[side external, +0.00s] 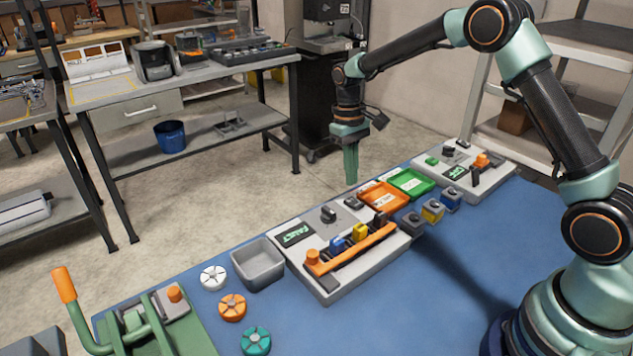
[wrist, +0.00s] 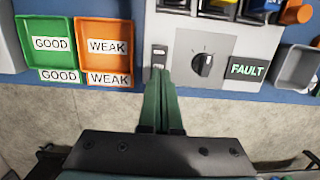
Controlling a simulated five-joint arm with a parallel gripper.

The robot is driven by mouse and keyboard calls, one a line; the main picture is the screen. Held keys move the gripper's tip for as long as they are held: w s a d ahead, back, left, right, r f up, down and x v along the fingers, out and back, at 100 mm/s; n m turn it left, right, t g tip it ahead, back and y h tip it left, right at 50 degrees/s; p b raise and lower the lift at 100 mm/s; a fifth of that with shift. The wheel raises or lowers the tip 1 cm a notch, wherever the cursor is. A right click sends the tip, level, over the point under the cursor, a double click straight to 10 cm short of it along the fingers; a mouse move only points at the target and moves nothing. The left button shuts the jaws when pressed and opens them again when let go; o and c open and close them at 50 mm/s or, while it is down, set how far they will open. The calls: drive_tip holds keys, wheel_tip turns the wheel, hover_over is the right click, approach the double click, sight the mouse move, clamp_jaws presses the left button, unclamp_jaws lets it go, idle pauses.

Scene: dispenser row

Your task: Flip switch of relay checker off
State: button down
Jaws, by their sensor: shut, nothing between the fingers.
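The relay checker (side external: 327,284) is a pale box in the middle of the blue table. It has a lit green FAULT display (wrist: 247,69), a dark rotary knob (wrist: 203,65) and a row of relays beside an orange bar (side external: 352,250). A small switch (wrist: 159,57) sits at the panel's edge beside the knob in the wrist view; its position is too small to tell. My gripper (side external: 351,182) is shut and empty, pointing down above that edge. In the wrist view its fingertips (wrist: 160,72) overlap the switch's near end; I cannot tell whether they touch.
An orange WEAK tray (wrist: 105,30) and a green GOOD tray (wrist: 47,30) lie beside the checker. Several loose relays (side external: 433,211) stand in front of them. A second panel (side external: 470,178) is farther back. A grey bin (side external: 259,270) and a green lever device (side external: 150,320) are at left.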

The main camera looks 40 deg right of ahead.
sight(356, 204)
wheel_tip(356, 204, up, 9)
drive_tip(key=w, duration=0.1)
drive_tip(key=shift+w, duration=0.15)
drive_tip(key=shift+r, duration=0.15)
drive_tip(key=shift+s+a+r, duration=0.1)
drive_tip(key=shift+s, duration=0.55)
drive_tip(key=f, duration=0.4)
drive_tip(key=s+f, duration=0.1)
drive_tip(key=f, duration=0.4)
drive_tip(key=s+f, duration=0.1)
drive_tip(key=f, duration=0.4)
